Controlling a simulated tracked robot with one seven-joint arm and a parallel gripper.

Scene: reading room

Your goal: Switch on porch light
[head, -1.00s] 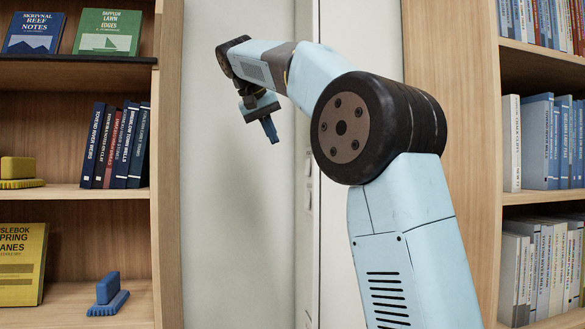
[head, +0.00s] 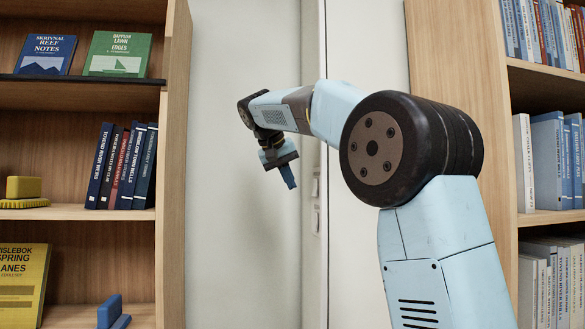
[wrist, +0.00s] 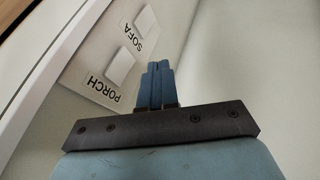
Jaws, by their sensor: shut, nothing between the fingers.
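In the wrist view, a pale switch plate (wrist: 83,70) carries two raised white switches beside dark lettering. One switch (wrist: 121,65) is beside the word PORCH, and the other switch (wrist: 146,18) is beside the word SOFA. My gripper (wrist: 158,70) is shut and empty, its blue fingertips just to the right of the PORCH switch in the picture, apparently apart from it. In the head view, my gripper (head: 290,182) points downward in front of the pale wall, left of small light fittings (head: 315,187) on the wall edge; their labels cannot be read there.
A wooden bookcase (head: 175,150) with books and blocks stands at left, another bookcase (head: 455,95) at right. The pale wall (head: 228,230) between them is bare below my gripper.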

